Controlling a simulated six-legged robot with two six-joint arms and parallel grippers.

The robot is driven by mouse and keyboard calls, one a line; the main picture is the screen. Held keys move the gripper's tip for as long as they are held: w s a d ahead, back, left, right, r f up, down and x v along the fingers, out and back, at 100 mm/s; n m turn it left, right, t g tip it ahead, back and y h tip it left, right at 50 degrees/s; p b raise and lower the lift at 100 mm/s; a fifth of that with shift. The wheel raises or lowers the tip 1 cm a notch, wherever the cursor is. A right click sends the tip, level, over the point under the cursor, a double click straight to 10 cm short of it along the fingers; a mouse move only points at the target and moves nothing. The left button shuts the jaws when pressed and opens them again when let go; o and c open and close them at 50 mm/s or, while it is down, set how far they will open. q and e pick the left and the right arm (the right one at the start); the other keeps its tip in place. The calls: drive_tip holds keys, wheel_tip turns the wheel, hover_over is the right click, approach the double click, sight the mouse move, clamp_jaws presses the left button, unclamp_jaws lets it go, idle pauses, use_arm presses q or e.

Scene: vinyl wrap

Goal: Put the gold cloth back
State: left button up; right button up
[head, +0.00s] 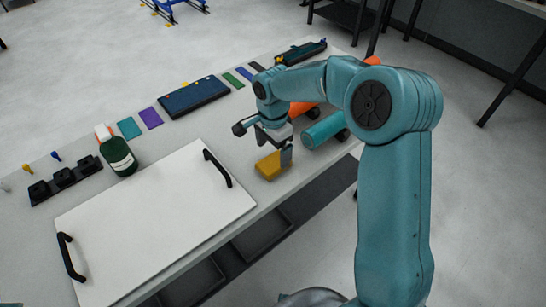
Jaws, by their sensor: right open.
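The gold cloth (269,168) is a small folded yellow block. It lies on the grey table near the front edge, just right of the white board's right handle. My right gripper (283,152) is open and reaches down over the cloth. One finger shows at the cloth's right side; the other finger is hard to make out. I cannot tell whether the fingers touch the cloth. My left gripper is not in view.
A white board (150,225) with two black handles fills the front left of the table. A teal roll (325,130) lies close right of the gripper.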

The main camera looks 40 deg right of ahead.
sight(273, 162)
wheel_tip(273, 162, up, 7)
drive_tip(key=shift+r, duration=0.15)
idle(0.6)
